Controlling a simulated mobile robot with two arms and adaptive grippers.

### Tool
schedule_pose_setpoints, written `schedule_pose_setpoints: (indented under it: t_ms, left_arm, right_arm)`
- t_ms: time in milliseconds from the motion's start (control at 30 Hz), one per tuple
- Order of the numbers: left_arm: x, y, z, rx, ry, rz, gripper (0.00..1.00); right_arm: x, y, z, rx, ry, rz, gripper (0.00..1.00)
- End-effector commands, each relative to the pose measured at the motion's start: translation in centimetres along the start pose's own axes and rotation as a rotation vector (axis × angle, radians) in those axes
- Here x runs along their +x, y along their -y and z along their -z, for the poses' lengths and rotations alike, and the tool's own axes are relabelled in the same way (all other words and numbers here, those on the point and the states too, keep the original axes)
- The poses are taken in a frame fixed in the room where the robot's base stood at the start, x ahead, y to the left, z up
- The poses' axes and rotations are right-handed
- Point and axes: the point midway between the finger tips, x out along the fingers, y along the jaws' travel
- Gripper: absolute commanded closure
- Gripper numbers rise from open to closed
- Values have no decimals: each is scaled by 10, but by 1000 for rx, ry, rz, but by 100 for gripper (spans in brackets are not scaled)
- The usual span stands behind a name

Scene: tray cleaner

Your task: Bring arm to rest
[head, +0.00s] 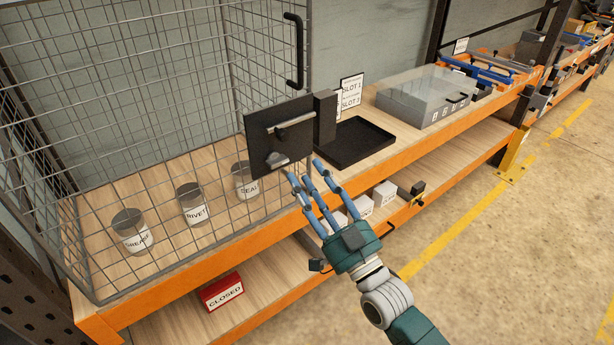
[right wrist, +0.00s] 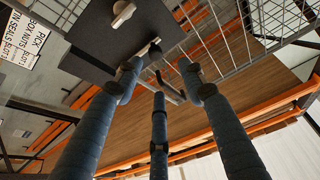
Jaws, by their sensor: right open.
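My right gripper (head: 314,186) is open, with its blue fingers spread and nothing between them. In the head view it is just in front of the black latch panel (head: 275,120) of the wire cage, near the panel's lower right corner. The panel carries a grey bar handle and a grey knob (head: 277,160). In the right wrist view the fingers (right wrist: 160,85) reach up toward the panel (right wrist: 120,45) and its knob (right wrist: 122,12); I cannot tell whether any finger touches it. My left gripper is not in view.
The wire cage (head: 150,50) encloses cans labelled grease (head: 132,232), rivet (head: 194,205) and seal (head: 245,180). A black tray (head: 350,143) and a clear-lidded case (head: 425,98) stand right of it. A red closed sign (head: 222,291) and white boxes (head: 384,193) are on the lower shelf. Floor at right is clear.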

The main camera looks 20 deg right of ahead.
Motion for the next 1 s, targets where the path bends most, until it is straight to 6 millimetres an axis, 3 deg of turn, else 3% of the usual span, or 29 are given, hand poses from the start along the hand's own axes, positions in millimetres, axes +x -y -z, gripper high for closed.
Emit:
schedule_pose_setpoints:
  t_ms: [167, 267, 367, 467, 600, 767, 900, 1000]
  left_arm:
    - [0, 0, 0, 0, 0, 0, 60]
    - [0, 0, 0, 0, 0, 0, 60]
    - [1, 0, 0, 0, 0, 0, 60]
    - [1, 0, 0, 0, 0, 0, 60]
    - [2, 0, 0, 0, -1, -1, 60]
    - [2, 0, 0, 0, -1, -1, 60]
    - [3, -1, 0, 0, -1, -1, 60]
    - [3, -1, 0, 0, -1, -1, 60]
  right_arm:
    - [0, -1, -3, -1, 6, -2, 60]
    - [-4, -9, -23, -7, 45, -19, 60]
    - [-17, -25, -70, -22, 140, -56, 60]
    - [-43, -47, -135, -42, 276, -105, 60]
    - [-96, -73, -226, -71, 481, -166, 60]
    - [-177, -93, -318, -97, 717, -221, 60]
    - [-262, -101, -384, -114, 926, -257, 60]
    - [-329, -101, -422, -121, 1075, -275, 60]
